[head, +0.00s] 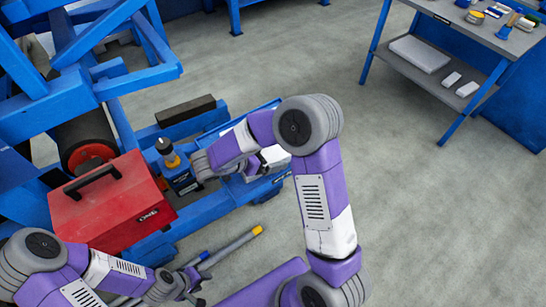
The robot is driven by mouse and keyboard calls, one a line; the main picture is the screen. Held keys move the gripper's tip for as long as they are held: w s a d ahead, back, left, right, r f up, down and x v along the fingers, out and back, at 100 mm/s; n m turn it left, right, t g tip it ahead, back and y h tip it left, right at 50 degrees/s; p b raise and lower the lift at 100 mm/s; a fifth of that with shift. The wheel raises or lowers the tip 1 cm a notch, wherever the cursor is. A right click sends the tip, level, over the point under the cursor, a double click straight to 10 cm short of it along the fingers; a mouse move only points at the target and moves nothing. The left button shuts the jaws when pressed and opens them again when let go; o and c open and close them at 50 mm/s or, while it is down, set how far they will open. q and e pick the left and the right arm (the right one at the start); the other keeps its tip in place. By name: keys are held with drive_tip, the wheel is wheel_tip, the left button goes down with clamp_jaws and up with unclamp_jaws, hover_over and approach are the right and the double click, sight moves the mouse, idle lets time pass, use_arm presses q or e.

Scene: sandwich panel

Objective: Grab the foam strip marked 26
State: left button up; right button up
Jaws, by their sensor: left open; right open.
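No strip with a readable 26 shows in the head view. A long dark block (186,111) lies on the blue frame behind the red toolbox; I cannot tell if it is foam, and no marking shows on it. My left gripper (191,284) is open and empty at the bottom left, in front of the toolbox and near some rods.
The red toolbox (112,205) stands on the blue frame (60,100) at left. Rods (232,247) lie in front. A blue workbench (487,35) with tools stands at upper right. The grey floor (440,215) at right is clear.

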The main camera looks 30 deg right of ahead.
drive_tip(key=shift+c, duration=0.5)
drive_tip(key=c, duration=0.9)
